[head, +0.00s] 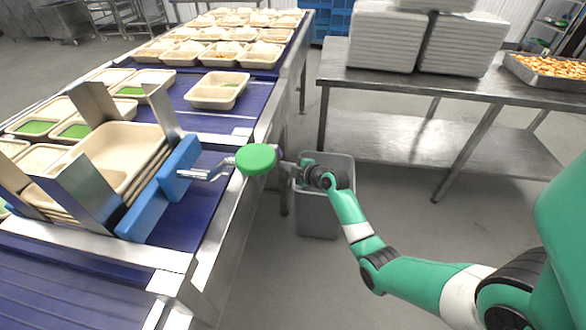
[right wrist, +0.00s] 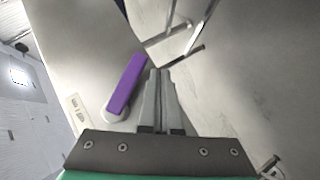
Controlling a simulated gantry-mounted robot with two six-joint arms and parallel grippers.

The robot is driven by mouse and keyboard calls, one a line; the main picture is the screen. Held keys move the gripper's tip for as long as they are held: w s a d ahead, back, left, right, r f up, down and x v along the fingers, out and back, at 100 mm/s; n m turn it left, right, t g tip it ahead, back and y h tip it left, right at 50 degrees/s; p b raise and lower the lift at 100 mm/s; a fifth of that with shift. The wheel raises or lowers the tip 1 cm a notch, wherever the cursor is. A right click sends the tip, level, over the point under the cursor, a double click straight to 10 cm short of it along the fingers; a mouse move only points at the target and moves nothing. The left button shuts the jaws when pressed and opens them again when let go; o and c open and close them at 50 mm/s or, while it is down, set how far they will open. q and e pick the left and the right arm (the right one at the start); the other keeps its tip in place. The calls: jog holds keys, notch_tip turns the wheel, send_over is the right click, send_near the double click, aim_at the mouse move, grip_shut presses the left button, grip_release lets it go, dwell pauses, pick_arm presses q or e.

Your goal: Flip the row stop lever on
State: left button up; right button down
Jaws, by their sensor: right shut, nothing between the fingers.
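A purple lever (right wrist: 126,85) on a pale round pivot (right wrist: 114,115) shows in the right wrist view, on a grey metal surface, just left of my fingers. It slants up and to the right from its pivot. A small white label plate (right wrist: 77,115) sits left of the pivot. My right gripper (right wrist: 160,72) is shut and empty, its fingertips beside the lever's upper end; I cannot tell whether they touch it. My left gripper is not in view.
Metal rods (right wrist: 180,35) stand beyond my fingertips. A stack of beige trays (head: 115,150) sits between upright metal guides on the blue conveyor (head: 195,110). A grey bin (head: 318,222) stands on the floor below my right wrist. A steel table (head: 430,90) stands behind.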

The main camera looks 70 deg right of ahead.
jog(key=p+v, duration=0.4)
jog(key=v, duration=0.6)
